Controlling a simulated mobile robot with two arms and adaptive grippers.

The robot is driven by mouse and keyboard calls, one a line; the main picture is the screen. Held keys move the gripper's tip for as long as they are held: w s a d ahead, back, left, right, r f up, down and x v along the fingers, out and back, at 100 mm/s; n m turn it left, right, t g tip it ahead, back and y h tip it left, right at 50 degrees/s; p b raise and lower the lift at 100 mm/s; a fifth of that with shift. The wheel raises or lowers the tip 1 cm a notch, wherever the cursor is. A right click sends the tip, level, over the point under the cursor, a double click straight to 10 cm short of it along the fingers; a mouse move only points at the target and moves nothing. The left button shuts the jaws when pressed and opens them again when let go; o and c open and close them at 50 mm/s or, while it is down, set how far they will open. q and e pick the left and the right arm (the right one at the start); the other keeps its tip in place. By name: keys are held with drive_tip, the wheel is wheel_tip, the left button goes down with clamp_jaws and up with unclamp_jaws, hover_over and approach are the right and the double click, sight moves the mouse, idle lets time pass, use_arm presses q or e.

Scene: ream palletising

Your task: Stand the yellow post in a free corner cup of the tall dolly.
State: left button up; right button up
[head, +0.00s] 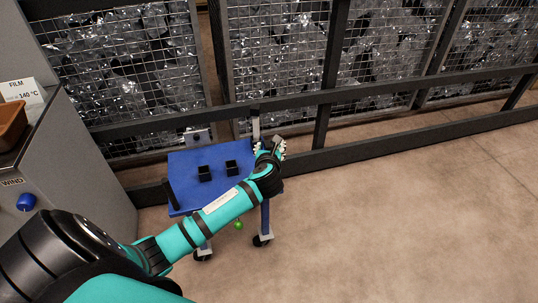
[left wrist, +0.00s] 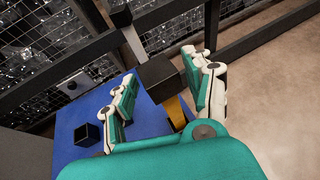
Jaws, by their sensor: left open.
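The tall dolly (head: 193,159) has a blue top. Two square black cups stand on it, one on the left (head: 204,174) and one on the right (head: 231,168); one black cup (left wrist: 87,133) shows in the left wrist view. My left gripper (head: 269,147) is over the dolly's right end. In the left wrist view its fingers (left wrist: 164,92) are open, apart on either side of a black block (left wrist: 158,78). A yellow piece (left wrist: 177,112), apparently the yellow post, shows just below that block. My right gripper is out of view.
A grey upright with a black top (head: 255,126) rises at the dolly's far right. A dark rail (head: 210,114) and mesh cages (head: 275,60) stand behind. A grey machine (head: 75,150) is on the left. The floor (head: 400,210) to the right is clear.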

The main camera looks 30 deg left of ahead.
use_arm(q)
drive_tip(key=p+v, duration=0.2)
drive_tip(key=v, duration=0.8)
drive_tip(key=s+d+f+n+g+h, duration=0.25)
drive_tip(key=s+f+n, duration=0.4)
drive_tip(key=f, duration=0.45)
drive_tip(key=s+d+f+n+g+h, duration=0.1)
drive_tip(key=s+d+f+n+g, duration=0.15)
drive_tip(key=s+f+n, duration=0.6)
drive_tip(key=s+d+f+n+g+h, duration=0.2)
drive_tip(key=s+d+f+n, duration=0.1)
drive_tip(key=s+f+n, duration=0.3)
drive_tip(key=s+d+f+n+g+h, duration=0.1)
drive_tip(key=s+d+f+n+g, duration=0.1)
drive_tip(key=s+f+n, duration=0.4)
wheel_tip(320, 180, down, 5)
drive_tip(key=shift+s+d+r+n+h, duration=0.25)
drive_tip(key=shift+s+d+n+h, duration=0.1)
drive_tip(key=shift+s+d, duration=0.55)
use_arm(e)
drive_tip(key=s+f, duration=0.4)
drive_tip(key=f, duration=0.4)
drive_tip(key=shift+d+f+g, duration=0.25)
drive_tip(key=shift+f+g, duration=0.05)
use_arm(q)
drive_tip(key=shift+s+a, duration=0.1)
drive_tip(key=shift+c, duration=0.3)
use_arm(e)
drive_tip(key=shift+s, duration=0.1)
